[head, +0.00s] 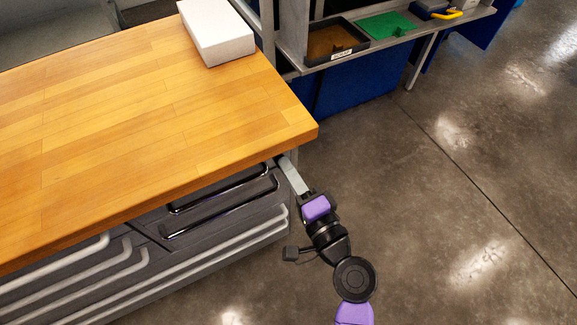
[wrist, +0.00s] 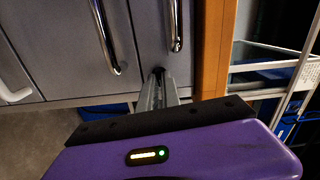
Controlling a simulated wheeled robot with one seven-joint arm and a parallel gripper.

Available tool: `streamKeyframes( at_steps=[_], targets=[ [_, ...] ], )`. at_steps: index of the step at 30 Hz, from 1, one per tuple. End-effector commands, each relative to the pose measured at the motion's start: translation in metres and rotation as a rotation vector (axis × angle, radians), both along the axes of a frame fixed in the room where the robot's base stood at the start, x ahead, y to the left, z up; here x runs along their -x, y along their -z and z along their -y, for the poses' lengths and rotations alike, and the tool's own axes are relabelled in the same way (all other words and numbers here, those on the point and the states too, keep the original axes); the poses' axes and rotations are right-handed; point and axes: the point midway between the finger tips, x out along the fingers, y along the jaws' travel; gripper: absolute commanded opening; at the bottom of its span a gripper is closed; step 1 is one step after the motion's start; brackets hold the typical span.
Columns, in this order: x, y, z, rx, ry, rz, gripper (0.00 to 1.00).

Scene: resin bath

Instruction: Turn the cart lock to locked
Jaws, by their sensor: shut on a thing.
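The cart lock shows in the wrist view as a small dark knob (wrist: 158,71) on the grey cart front, beside the wooden top's edge. My gripper (wrist: 159,80) reaches straight to it, with its grey fingers close together and shut on the knob. In the head view my gripper (head: 281,161) meets the cart front just under the right end of the wooden top. There the fingers and the worktop edge mostly hide the lock. I cannot read which way the lock is turned.
The wooden worktop (head: 130,120) overhangs the cart drawers. Black bar handles (head: 222,208) sit left of the gripper; a chrome one (wrist: 176,28) is close to it. A white box (head: 216,32) stands on top. A shelf (head: 400,45) with trays is behind. Floor at right is clear.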

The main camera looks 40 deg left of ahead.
Motion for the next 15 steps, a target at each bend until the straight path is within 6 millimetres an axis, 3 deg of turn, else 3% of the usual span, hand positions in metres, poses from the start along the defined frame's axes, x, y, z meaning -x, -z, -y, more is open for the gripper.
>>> streamKeyframes(
  at_steps=[15],
  targets=[
    [-0.0002,0.0019,0.0011,-0.047,0.002,-0.117,0.0]
  ],
)
